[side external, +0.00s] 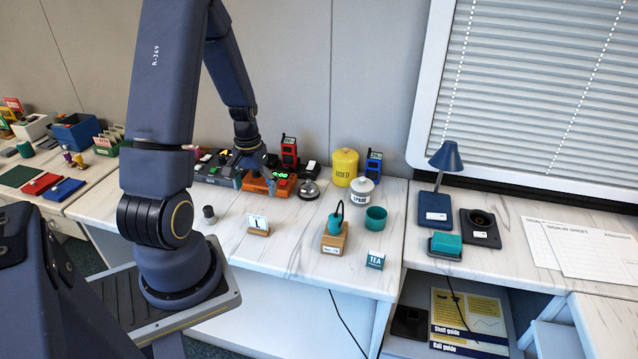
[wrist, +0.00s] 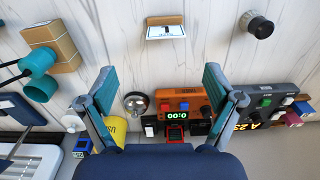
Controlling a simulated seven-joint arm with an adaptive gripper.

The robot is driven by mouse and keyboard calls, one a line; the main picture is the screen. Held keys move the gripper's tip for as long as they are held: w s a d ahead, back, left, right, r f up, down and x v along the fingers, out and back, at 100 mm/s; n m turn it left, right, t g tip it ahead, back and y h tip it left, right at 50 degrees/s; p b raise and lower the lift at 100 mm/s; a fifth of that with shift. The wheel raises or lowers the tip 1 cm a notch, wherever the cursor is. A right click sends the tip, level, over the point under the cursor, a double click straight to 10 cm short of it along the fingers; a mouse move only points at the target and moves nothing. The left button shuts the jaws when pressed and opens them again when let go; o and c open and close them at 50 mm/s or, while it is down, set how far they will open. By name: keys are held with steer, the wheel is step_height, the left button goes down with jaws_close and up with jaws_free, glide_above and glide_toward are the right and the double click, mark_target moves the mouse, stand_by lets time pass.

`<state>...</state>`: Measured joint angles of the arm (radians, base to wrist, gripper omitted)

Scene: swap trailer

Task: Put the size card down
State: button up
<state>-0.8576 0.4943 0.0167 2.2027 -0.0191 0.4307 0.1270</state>
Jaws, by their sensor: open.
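The size card (side external: 257,221) is a small white card with a dark letter, upright in a wooden base on the white marbled table. It also shows at the top centre of the wrist view (wrist: 166,31). My gripper (side external: 257,168) is open, with nothing between its fingers. In the side external view it is over the back of the table by the orange timer box, behind the card and apart from it. In the wrist view both teal-padded fingers (wrist: 160,75) are spread wide, and the card lies beyond their tips.
The orange box (side external: 270,184) with a green display, a silver bell (side external: 309,190) and a dark knob (side external: 209,214) are near. A wooden block with a teal tool (side external: 334,238), a teal cup (side external: 376,218) and a yellow canister (side external: 344,167) stand right. Table around the card is clear.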

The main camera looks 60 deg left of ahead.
steer(key=w+d+r+m+t+y, duration=0.1)
steer(key=w+d+r+m+t, duration=0.3)
steer(key=d+r, duration=1.1)
steer(key=s+d+r+m+t+h, duration=0.1)
steer(key=s+d+r+m, duration=0.3)
steer(key=d+r, duration=0.5)
steer(key=shift+s+d+m, duration=0.4)
steer(key=shift+s+d, duration=0.35)
